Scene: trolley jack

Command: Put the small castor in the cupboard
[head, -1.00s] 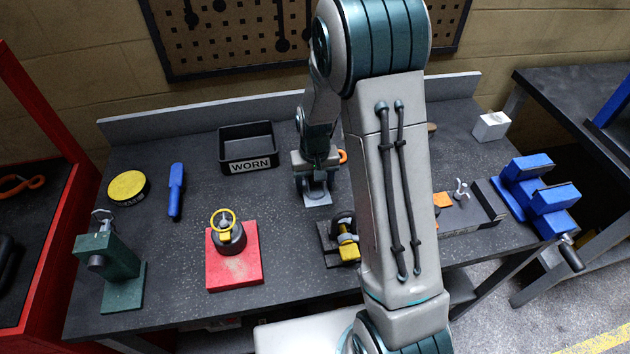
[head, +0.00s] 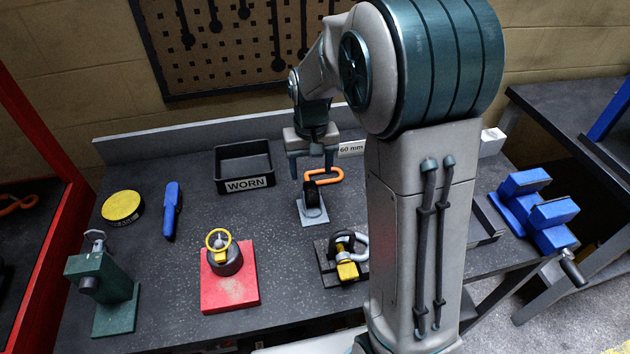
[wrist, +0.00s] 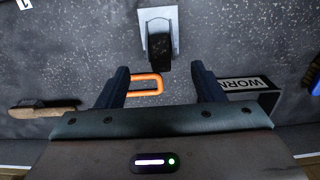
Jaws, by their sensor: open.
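A small castor (head: 311,201) with a black wheel and a light grey plate sits on the dark bench, below my gripper in the head view. In the wrist view the castor (wrist: 158,40) is beyond the fingertips, between them in the picture. My gripper (head: 311,165) is open, with nothing between its fingers, and is raised above the bench behind the castor. An orange loop (head: 338,175) is beside the wheel; in the wrist view it shows near the left finger (wrist: 147,76). I cannot tell if they touch. No cupboard is clearly identifiable.
A black WORN bin (head: 243,181) stands left of the gripper. A red block with a yellow-ringed part (head: 230,290), a clamp on a dark plate (head: 345,262), a green fixture (head: 113,302) and a blue vice (head: 540,212) occupy the bench. A red frame (head: 47,235) borders the left.

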